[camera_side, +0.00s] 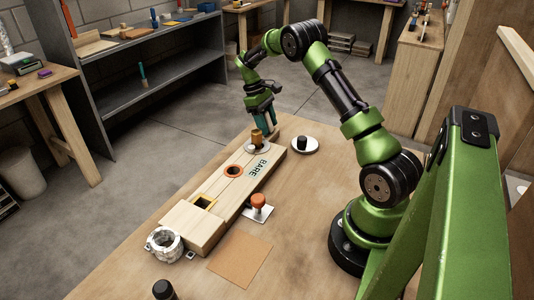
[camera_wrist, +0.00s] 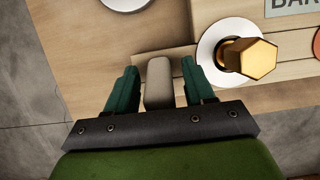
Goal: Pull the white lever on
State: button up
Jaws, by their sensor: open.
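The white lever shows as a pale grey-white, rounded block (camera_wrist: 158,88) between my two green fingers in the wrist view, at the end of the wooden fixture (camera_side: 211,202). My gripper (camera_wrist: 159,70) is open, with one finger on each side of the lever; a narrow gap shows on the right, and contact on the left is hard to tell. In the side view my gripper (camera_side: 263,122) points down at the far end of the fixture. The lever cannot be made out there, as my fingers cover that spot.
A gold hexagonal piece (camera_wrist: 250,58) on a white disc stands right beside my right finger.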

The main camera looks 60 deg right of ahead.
jog(key=v, duration=1.7)
jog(key=shift+f, duration=0.1)
